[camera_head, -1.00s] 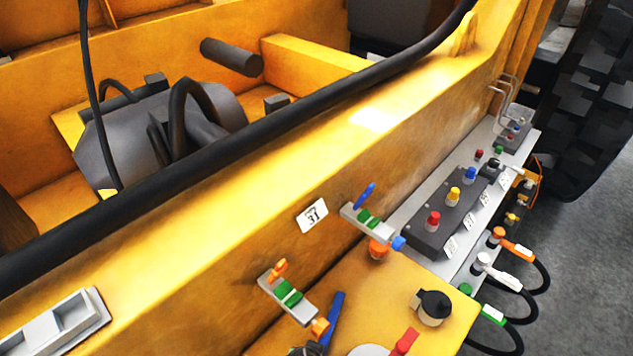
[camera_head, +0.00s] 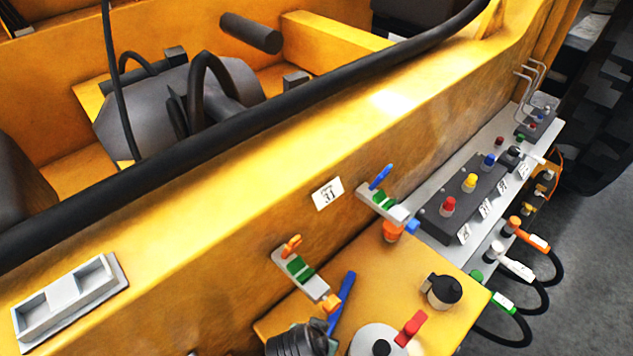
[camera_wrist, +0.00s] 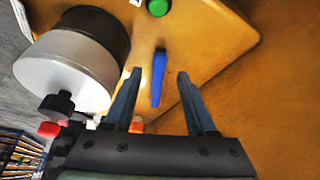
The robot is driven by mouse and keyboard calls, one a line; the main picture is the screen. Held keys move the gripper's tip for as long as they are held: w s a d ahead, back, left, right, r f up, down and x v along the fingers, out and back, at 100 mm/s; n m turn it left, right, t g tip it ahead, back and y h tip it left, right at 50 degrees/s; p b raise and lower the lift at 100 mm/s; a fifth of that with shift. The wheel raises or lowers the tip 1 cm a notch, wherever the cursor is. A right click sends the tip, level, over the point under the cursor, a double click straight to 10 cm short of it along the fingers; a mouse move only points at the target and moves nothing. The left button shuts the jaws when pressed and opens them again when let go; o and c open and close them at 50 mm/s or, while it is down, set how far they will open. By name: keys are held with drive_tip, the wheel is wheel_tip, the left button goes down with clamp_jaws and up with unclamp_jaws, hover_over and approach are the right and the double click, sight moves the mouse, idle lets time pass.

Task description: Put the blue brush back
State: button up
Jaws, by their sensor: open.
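A slim blue handle, taken as the blue brush (camera_head: 342,300), slants beside the yellow shelf's left part in the head view; its lower end is hidden among dark parts, so I see no bristles. In the wrist view the blue brush (camera_wrist: 158,78) shows between the fingers of my gripper (camera_wrist: 156,90). The fingers are apart and nothing is clamped; the blue piece appears beyond their tips. On the yellow wall are two grey clip holders with green blocks: one with blue ends (camera_head: 382,203) and one with orange ends (camera_head: 302,275).
A white round can (camera_head: 365,340) with a black knob and red handle (camera_head: 411,328) stands near the brush. A black capped pot (camera_head: 443,291) is to its right. A dark ribbed piece (camera_head: 290,345) lies at the bottom edge. A control panel (camera_head: 465,195) with coloured knobs is further right.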

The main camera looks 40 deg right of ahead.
drive_tip(key=shift+v, duration=2.7)
